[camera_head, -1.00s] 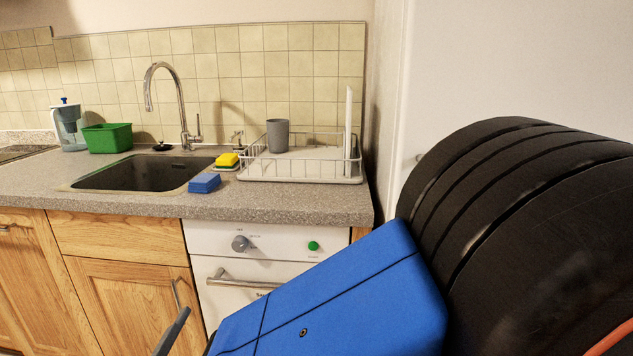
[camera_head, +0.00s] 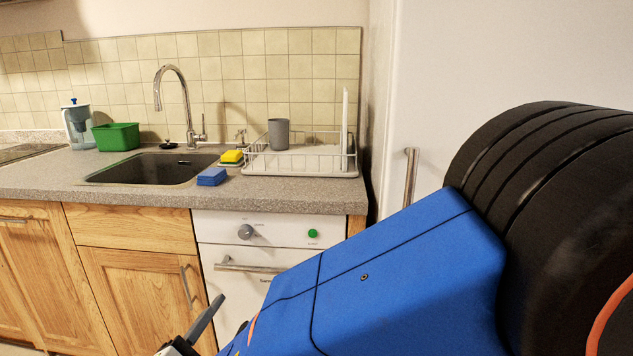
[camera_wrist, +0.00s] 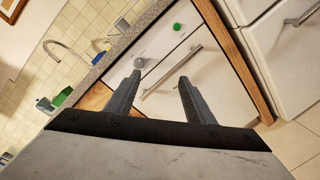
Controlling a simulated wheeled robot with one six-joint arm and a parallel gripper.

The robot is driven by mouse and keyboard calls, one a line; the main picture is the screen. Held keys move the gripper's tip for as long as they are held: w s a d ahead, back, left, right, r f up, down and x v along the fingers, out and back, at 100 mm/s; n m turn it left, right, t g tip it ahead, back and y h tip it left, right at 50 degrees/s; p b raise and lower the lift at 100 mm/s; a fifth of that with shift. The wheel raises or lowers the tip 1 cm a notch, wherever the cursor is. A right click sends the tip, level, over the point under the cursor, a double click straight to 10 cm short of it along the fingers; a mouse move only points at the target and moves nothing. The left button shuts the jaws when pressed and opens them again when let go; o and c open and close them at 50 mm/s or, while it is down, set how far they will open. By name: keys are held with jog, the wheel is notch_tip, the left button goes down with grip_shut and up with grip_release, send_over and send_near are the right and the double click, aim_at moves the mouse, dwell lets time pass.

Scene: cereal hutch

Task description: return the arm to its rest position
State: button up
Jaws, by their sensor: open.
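My gripper (camera_wrist: 160,84) is open and empty in the wrist view. Its two grey fingers stand apart, with the white dishwasher front (camera_wrist: 160,70) behind them. In the head view one grey finger (camera_head: 206,320) shows at the bottom, in front of the wooden cabinet doors. The gap between the fingers cannot be seen there. My blue and black arm fills the lower right of the head view.
The counter (camera_head: 130,190) holds a sink (camera_head: 150,168), a blue sponge (camera_head: 211,177), a yellow sponge (camera_head: 232,156), a green tub (camera_head: 116,137), a water jug (camera_head: 78,126) and a dish rack (camera_head: 300,163) with a grey cup (camera_head: 278,134). A white door with a handle (camera_head: 411,176) stands right.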

jog(key=w+d+f+m+g+h, duration=0.1)
jog(key=w+d+m+g+h, duration=0.25)
jog(key=d, duration=0.95)
jog(key=w+d+m+g+h, duration=0.2)
jog(key=w+d+m+g, duration=0.25)
jog(key=d, duration=0.85)
jog(key=s+d+f+m+g+y, duration=0.1)
jog(key=s+d+m+g, duration=0.2)
jog(key=d, duration=0.4)
jog(key=s+d+f+m+g+y, duration=0.1)
jog(key=s+d+f+m+g, duration=0.15)
jog(key=d, duration=0.45)
jog(key=s+d+r+m+y, duration=0.1)
jog(key=s+d+m+y, duration=0.4)
jog(key=s+m, duration=0.5)
jog(key=shift+d+t+y, duration=0.25)
jog(key=shift+t+y, duration=0.2)
jog(key=shift+y, duration=0.3)
jog(key=shift+r+m, duration=0.1)
jog(key=shift+m, duration=0.15)
jog(key=shift+c, duration=0.7)
